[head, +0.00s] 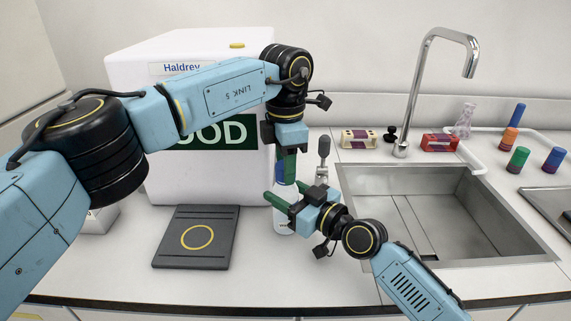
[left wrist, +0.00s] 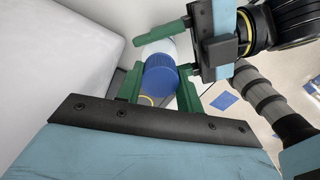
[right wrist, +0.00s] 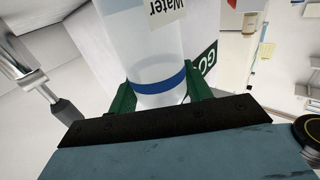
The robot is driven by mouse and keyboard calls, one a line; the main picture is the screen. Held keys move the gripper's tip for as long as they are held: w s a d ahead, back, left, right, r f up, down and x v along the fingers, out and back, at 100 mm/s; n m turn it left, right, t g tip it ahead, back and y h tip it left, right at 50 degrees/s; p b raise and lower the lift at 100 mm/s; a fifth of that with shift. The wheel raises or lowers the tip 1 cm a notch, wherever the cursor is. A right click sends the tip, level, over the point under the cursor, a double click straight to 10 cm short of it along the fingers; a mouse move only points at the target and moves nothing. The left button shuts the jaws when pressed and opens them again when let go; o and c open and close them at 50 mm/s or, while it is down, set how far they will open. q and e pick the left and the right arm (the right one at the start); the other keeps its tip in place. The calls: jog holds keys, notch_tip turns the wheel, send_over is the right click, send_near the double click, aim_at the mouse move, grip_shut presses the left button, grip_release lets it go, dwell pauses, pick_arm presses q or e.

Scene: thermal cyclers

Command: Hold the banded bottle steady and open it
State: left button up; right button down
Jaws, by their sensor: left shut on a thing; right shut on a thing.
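The banded bottle (head: 283,222) stands upright on the counter, mostly hidden behind my right gripper in the head view. In the right wrist view its clear body (right wrist: 140,50) shows a "Water" label and a blue band. My right gripper (head: 281,202) is shut around the body, its green fingers on either side near the band. The blue cap (left wrist: 160,78) sits between the green fingers of my left gripper (left wrist: 158,88), which reaches down from above and is shut on it. The cap appears in line with the bottle; whether they are apart is hidden.
A dark pad with a yellow ring (head: 183,260) lies left of the bottle. A large white machine (head: 190,180) stands behind. The sink (head: 440,225) with a tall faucet (head: 420,80) is at right. Racks and colored tubes stand behind and beside it.

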pick_arm(q)
jog(key=n, duration=1.1)
jog(key=shift+n, duration=0.3)
jog(key=o, duration=1.1)
jog(key=shift+r, duration=0.1)
